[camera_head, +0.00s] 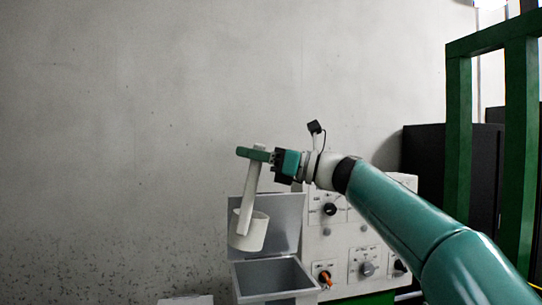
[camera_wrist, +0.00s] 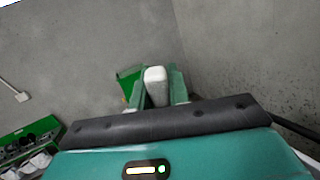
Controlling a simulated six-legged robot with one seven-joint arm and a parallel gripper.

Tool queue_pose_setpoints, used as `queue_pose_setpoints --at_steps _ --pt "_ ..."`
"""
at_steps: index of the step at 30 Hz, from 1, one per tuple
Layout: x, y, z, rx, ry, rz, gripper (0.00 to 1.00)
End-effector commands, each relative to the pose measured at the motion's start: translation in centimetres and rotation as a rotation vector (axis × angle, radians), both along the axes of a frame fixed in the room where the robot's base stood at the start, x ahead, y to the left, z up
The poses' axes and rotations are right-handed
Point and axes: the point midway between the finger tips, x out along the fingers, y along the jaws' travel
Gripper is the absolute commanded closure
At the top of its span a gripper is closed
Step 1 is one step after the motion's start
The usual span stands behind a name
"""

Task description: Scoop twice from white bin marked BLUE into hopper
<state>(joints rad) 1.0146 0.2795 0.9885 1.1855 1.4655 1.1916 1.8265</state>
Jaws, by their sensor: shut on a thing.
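My gripper (camera_head: 258,153) is shut on the upper end of the white scoop's handle. The scoop (camera_head: 250,231) hangs below it, its handle slightly slanted and its cup at the bottom. The cup is in front of the raised grey lid and above the grey open-topped hopper (camera_head: 273,276). Whether the cup holds anything cannot be seen. In the wrist view the white handle end (camera_wrist: 156,86) sits between the two green fingers. No bin with a readable BLUE mark is in view.
A white panel (camera_head: 340,235) with dark knobs and an orange-handled one stands right of the hopper. A green frame (camera_head: 458,140) and black cabinets (camera_head: 425,150) are farther right. A pale edge (camera_head: 186,299) shows at the bottom. The wrist view shows a green rack (camera_wrist: 30,145) with several pale items.

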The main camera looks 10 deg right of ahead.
Motion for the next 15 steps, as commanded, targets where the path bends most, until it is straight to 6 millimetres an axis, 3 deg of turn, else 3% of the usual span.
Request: queue_pose_setpoints --at_steps 7,15 --pt "-0.1 3.7 0.0 -0.227 -0.005 0.005 1.00" --pt "0.0 3.4 3.7 -0.218 -0.004 0.004 1.00"
